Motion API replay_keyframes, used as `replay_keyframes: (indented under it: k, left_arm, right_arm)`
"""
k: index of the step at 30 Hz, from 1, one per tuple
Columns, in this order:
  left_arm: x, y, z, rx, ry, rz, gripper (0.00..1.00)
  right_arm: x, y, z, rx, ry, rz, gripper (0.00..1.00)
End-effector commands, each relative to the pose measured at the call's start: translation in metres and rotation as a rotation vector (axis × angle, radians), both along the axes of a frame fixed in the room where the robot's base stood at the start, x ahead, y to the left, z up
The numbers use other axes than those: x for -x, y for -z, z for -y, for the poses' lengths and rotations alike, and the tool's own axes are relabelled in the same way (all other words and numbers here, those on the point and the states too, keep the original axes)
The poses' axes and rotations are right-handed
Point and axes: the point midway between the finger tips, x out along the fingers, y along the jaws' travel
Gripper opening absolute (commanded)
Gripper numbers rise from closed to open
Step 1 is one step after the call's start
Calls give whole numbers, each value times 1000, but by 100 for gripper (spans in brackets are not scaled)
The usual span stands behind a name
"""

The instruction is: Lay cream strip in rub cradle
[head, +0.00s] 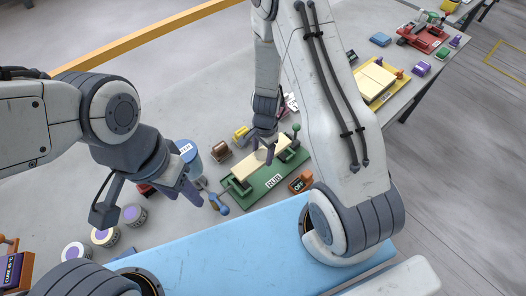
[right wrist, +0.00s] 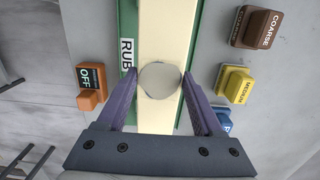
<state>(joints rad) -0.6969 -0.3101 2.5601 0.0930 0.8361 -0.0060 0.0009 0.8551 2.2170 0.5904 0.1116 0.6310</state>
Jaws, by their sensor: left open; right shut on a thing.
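The rub cradle is a green board (head: 243,201) labelled RUB, with green knobs at its right end, in the middle of the bench. The cream strip (head: 240,166) lies lengthwise over the cradle. It also shows in the right wrist view (right wrist: 167,30), between green edges. I cannot tell whether it rests fully on the cradle. A round pale grey disc (right wrist: 160,80) shows on the strip between the fingers. My left gripper (head: 185,190) is open and empty, left of the cradle.
An orange OFF switch (head: 300,181) stands right of the cradle. Behind are brown COARSE (right wrist: 263,27) and yellow MEDIUM (right wrist: 236,85) blocks. A yellow tray (head: 385,92) is further right.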

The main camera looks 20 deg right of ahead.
Motion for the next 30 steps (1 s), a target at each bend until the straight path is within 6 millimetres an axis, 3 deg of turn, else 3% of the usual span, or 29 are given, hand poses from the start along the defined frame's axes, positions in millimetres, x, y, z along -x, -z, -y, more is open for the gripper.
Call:
replay_keyframes:
  k: [3, 12, 30]
  left_arm:
    - [0, 16, 0, 0, -2, 0, 50]
    - [0, 40, 0, 0, -7, -1, 50]
    - [0, 41, 0, 0, -7, -1, 50]
  right_arm:
    - [0, 16, 1, 0, 1, 0, 0]
    - [0, 40, 2, 0, 2, 0, 0]
    - [0, 42, 2, 0, 3, 0, 0]
